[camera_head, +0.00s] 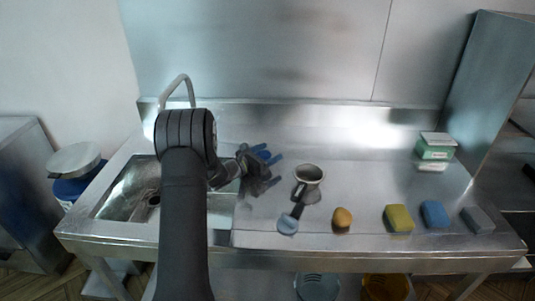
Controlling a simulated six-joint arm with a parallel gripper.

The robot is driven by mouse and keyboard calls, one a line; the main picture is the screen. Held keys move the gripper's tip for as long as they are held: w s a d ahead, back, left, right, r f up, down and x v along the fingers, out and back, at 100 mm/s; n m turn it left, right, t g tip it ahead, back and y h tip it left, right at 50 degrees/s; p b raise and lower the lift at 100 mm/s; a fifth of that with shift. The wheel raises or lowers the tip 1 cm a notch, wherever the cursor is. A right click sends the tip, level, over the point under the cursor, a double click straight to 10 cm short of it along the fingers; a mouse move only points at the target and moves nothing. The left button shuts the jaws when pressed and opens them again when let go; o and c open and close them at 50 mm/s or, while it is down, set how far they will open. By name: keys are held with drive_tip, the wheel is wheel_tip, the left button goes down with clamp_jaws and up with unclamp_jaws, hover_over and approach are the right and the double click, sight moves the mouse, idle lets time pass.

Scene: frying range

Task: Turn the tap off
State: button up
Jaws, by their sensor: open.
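The tap's curved metal spout (180,80) rises at the back of the sink (118,190), on the left. My arm stands in front of the tap and hides its base; I cannot make out a handle or any running water. My gripper (262,182) is open, to the right of the sink and low over the steel counter. It is well to the right of the spout and apart from it. I see nothing held in its jaws.
A blue item (264,155) is partly hidden behind my gripper. To its right are a metal cup (309,174), a brush-like tool (289,222), a yellow-brown lump (342,217), and yellow (398,218), blue (434,213) and grey (477,220) blocks. A green-white box (436,150) stands behind.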

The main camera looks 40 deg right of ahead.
drive_tip(key=c, duration=1)
drive_tip(key=shift+m+g, duration=0.3)
drive_tip(key=shift+g, duration=0.2)
drive_tip(key=m+g, duration=0.1)
drive_tip(key=g, duration=0.1)
drive_tip(key=m+g+y, duration=0.1)
drive_tip(key=g, duration=0.1)
drive_tip(key=m+g, duration=0.2)
drive_tip(key=shift+s+a+y, duration=0.1)
drive_tip(key=shift+s+y, duration=0.15)
drive_tip(key=shift+y, duration=0.15)
drive_tip(key=shift+s+a+m+g+y, duration=0.1)
drive_tip(key=shift+s+m+g+y, duration=0.05)
drive_tip(key=shift+m+g+y, duration=0.95)
drive_tip(key=shift+s+a+m+g+y, duration=0.15)
drive_tip(key=shift+m+g+y, duration=0.5)
drive_tip(key=shift+g, duration=0.75)
drive_tip(key=shift+d+m, duration=0.1)
drive_tip(key=shift+m, duration=0.25)
drive_tip(key=o, duration=1)
